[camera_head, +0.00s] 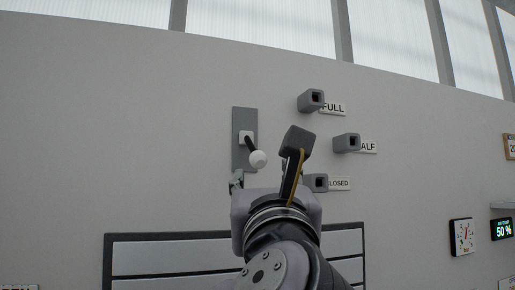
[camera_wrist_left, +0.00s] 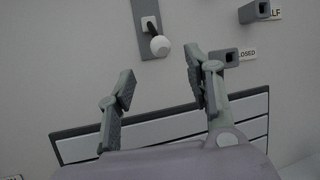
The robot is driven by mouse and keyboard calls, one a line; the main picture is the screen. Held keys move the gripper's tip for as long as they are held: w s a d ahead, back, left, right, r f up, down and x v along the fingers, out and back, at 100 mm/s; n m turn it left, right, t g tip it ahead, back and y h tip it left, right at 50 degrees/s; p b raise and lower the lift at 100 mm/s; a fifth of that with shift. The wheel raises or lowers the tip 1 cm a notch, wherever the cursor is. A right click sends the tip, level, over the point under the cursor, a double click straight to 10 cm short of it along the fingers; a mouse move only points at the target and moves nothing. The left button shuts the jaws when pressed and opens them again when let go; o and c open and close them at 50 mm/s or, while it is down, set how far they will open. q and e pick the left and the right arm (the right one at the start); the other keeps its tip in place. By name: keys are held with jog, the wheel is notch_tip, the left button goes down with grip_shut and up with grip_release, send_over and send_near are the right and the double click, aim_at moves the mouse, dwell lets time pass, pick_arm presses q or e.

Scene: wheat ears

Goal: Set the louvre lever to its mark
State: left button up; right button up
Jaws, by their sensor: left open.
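The louvre lever is a dark arm with a white ball knob (camera_head: 258,159) on a grey wall plate (camera_head: 237,152). It points down and slightly right. In the wrist view the knob (camera_wrist_left: 160,46) shows just beyond the fingertips, untouched as far as I can see. My left gripper (camera_head: 262,176) is open and empty, below the knob; its fingers (camera_wrist_left: 160,78) are spread wide in the wrist view. Grey blocks carry the labels FULL (camera_head: 333,108), HALF (camera_head: 368,147), partly covered, and CLOSED (camera_head: 340,184). My right gripper is not in view.
The CLOSED block (camera_wrist_left: 230,56) sits close to the right finger in the wrist view. The louvre panel (camera_head: 150,268) is low on the wall. A dial (camera_head: 462,237) and a 50 % display (camera_head: 502,229) are at far right. The wall left of the plate is bare.

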aim_at(258, 160)
pick_arm(q)
jog(key=p+x, duration=0.4)
jog(key=x, duration=0.7)
jog(key=shift+w+f+p, duration=0.1)
jog(key=shift+p, duration=0.2)
jog(key=shift+w, duration=0.4)
jog(key=shift+w+p, duration=0.3)
jog(key=shift+w, duration=0.1)
grip_shut()
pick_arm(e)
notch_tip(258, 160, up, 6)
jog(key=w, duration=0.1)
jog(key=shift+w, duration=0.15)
